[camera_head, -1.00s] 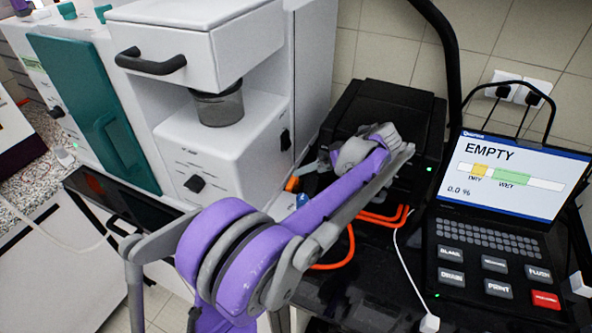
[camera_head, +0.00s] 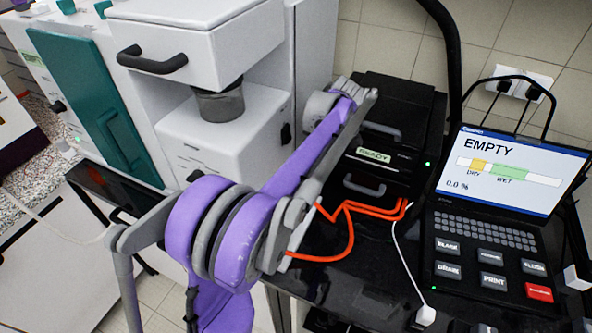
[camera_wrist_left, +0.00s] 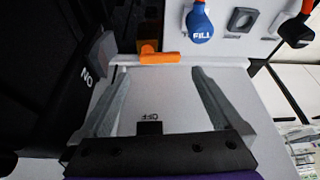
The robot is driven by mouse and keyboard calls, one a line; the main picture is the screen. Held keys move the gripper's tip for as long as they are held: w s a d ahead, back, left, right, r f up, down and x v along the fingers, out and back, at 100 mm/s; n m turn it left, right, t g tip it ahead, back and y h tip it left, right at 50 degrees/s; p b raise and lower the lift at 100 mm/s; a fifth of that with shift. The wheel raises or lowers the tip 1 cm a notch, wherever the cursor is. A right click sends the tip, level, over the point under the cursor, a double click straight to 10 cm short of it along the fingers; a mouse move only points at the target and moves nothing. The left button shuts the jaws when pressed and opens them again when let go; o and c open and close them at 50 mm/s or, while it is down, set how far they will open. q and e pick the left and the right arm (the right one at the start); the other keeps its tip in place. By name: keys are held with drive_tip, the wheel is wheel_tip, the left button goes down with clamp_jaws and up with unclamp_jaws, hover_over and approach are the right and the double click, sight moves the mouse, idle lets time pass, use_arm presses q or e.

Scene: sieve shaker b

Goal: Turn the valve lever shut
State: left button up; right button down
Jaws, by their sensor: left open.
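In the left wrist view an orange lever-like bar (camera_wrist_left: 160,58) lies crosswise at the far edge of a pale panel. I take it for the valve lever, but its pivot cannot be made out. My left gripper (camera_wrist_left: 159,74) is open, its two grey fingers apart and pointing towards the bar. The bar lies just beyond the fingertips, between their lines; no contact shows. A blue round tag marked FILL (camera_wrist_left: 201,24) is beyond it to the right. In the head view my purple arm hides the lever and the fingertips cannot be made out.
A black unit with a READY label (camera_head: 374,154) stands behind my arm, with orange tubing (camera_head: 350,235) beside it. The screen (camera_head: 510,170) at right reads EMPTY, 0.0 %. A white machine (camera_head: 215,150) stands at left. Another orange-and-black part (camera_wrist_left: 298,28) is at upper right.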

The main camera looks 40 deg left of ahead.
use_arm(q)
drive_tip(key=x, duration=0.6)
drive_tip(key=shift+s+a+f, duration=0.1)
drive_tip(key=shift+a+f, duration=0.15)
drive_tip(key=c, duration=1)
drive_tip(key=shift+s+m, duration=0.15)
drive_tip(key=shift+m, duration=0.65)
drive_tip(key=shift+c, duration=0.3)
drive_tip(key=shift+a, duration=0.1)
drive_tip(key=o, duration=1.1)
drive_tip(key=shift+c, duration=0.2)
